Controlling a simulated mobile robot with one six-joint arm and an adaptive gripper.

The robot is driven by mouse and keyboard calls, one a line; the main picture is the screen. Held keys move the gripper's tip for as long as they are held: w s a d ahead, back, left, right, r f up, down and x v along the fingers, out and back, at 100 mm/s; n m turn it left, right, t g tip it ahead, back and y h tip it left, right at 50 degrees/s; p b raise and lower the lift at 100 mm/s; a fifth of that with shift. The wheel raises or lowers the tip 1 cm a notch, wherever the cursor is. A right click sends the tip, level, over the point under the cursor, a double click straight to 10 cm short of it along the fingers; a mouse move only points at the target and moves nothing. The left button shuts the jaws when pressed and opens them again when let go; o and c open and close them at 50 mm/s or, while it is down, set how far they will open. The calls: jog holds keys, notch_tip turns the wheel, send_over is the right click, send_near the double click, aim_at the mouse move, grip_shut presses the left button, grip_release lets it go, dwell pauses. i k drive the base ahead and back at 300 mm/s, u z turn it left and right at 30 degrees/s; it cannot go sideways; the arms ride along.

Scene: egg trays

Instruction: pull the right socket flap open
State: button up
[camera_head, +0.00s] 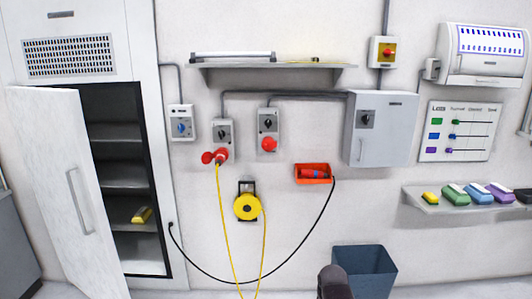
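Two grey switched socket boxes are mounted side by side on the wall. The right socket (268,122) has a black rotary switch and a round red flap (268,144) at its lower end, which looks closed. The left socket (222,131) has a red plug (221,155) at its bottom with a yellow cable, and a red round part beside it on the left. No gripper fingers show. A dark rounded part at the bottom edge looks like part of my arm, well below and right of the right socket.
A yellow cable reel (247,207) hangs below the sockets. A shelf (272,75) is above, a grey cabinet (382,128) right, a blue bin (365,270) below, an open locker door (65,190) left.

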aim_at(268, 145)
jog(key=k, duration=0.65)
jog(key=z, duration=0.45)
jog(key=i, duration=2)
jog(key=u, duration=0.5)
